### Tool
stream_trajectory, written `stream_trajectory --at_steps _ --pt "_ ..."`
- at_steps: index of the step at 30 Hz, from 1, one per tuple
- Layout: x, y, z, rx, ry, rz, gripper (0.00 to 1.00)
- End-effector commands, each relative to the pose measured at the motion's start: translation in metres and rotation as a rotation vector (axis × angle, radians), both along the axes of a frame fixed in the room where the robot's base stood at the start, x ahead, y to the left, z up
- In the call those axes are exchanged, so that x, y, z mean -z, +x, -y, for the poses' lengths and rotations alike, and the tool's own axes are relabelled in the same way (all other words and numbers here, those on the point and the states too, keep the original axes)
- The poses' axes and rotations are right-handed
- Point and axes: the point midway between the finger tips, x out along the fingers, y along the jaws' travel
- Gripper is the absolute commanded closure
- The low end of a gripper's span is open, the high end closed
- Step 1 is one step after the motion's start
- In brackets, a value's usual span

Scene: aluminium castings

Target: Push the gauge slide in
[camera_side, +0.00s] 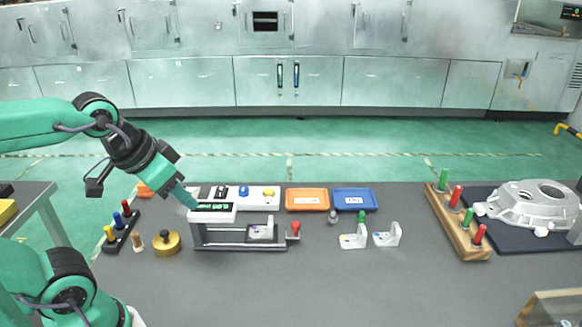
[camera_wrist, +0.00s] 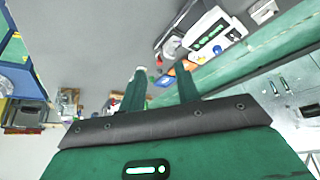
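The gauge (camera_side: 212,207) is a white box with a green display on a grey frame, left of centre on the table. Its slide (camera_side: 262,231) sits on rails to the right of the box and carries a small pale bracket. A red knob (camera_side: 295,228) stands at the right end of the slide. In the wrist view the gauge (camera_wrist: 212,40) is at the upper right. My gripper (camera_side: 187,200) hangs by the gauge's left end, away from the red knob. In the wrist view its fingers (camera_wrist: 160,72) are apart with nothing between them.
A white button panel (camera_side: 256,195) stands behind the gauge. An orange tray (camera_side: 307,199) and a blue tray (camera_side: 355,199) are to its right. Two pale brackets (camera_side: 353,238) (camera_side: 387,236) stand right of the knob. A brass weight (camera_side: 166,243) is at left. The front table is clear.

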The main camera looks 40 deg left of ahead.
Motion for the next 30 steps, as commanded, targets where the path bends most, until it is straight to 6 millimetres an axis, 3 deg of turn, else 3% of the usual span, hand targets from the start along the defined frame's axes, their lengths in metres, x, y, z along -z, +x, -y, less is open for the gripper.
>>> stream_trajectory --at_steps 5,7,14,20,30 --pt "0.000 0.000 0.000 0.000 0.000 0.000 0.68" --pt "0.000 0.000 0.000 0.000 0.000 0.000 0.56" --pt "-0.003 0.008 0.001 -0.014 -0.008 -0.017 0.56" --pt "-0.007 0.029 0.002 -0.052 -0.029 -0.061 0.56" --pt "-0.008 0.087 0.006 -0.151 -0.073 -0.162 0.56"
